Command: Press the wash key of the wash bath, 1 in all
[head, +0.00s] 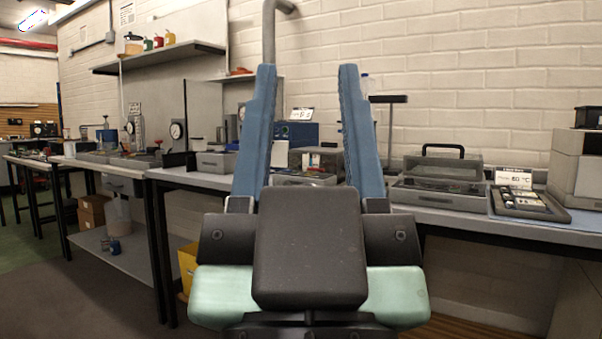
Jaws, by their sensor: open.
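My gripper (306,70) is in the middle of the head view, with its two blue fingers upright, wide apart and empty. It stands in front of the workbench and hides part of it. I cannot tell for certain which unit is the wash bath, and no wash key can be made out. A grey box with a see-through lid and black handle (438,183) stands on the bench at right. A blue unit (299,133) with a small sign above it shows between the fingers, further back. Neither is touched by my gripper.
A sign reading about 60 °C (513,178) stands behind a dark tray of small items (530,204) at right. A pale grey cabinet (577,165) is at the far right. A wall shelf (160,57) holds small jars. Floor at left is clear.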

